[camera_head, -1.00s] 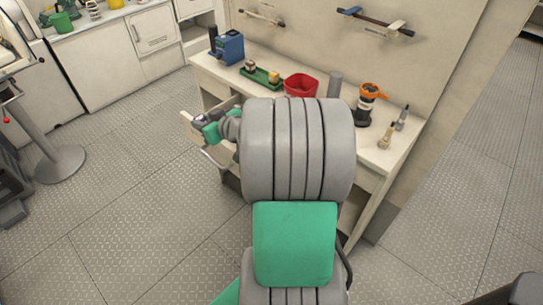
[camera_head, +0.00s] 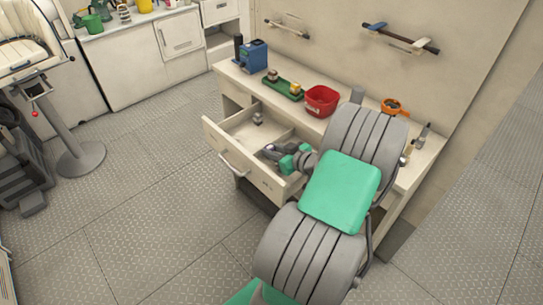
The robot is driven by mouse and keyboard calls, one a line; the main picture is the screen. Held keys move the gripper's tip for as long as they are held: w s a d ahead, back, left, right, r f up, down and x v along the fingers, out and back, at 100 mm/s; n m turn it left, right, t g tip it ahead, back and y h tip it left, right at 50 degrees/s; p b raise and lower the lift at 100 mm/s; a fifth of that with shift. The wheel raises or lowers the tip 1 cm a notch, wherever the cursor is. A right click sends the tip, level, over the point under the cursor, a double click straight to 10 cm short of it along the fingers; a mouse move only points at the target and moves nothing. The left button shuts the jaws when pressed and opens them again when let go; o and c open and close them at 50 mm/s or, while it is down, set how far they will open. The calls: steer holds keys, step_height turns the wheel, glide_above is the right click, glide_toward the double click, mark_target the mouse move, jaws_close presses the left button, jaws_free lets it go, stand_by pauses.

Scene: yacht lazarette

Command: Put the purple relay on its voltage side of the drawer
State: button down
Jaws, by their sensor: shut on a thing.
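The drawer (camera_head: 211,130) stands pulled out of the white workbench. A low divider seems to part its inside into a left and a right side. A small grey relay (camera_head: 258,119) stands in the left side. My gripper (camera_head: 269,151) is over the right side of the drawer, shut on a small dark purplish thing, which fits the purple relay (camera_head: 268,147). The fingers mostly hide it, and I cannot tell whether it touches the drawer floor. Any voltage markings are too small to read.
On the workbench stand a blue device (camera_head: 253,56), a green tray (camera_head: 283,88) with small relays, a red bin (camera_head: 321,101) and an orange-topped item (camera_head: 391,106). My arm covers the bench's right part.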

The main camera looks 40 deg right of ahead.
steer(key=shift+w+f, duration=0.1)
steer(key=shift+f, duration=1.2)
steer(key=c, duration=1.2)
jaws_free()
steer(key=shift+r, duration=0.25)
steer(key=v, duration=1.2)
steer(key=shift+f, duration=0.1)
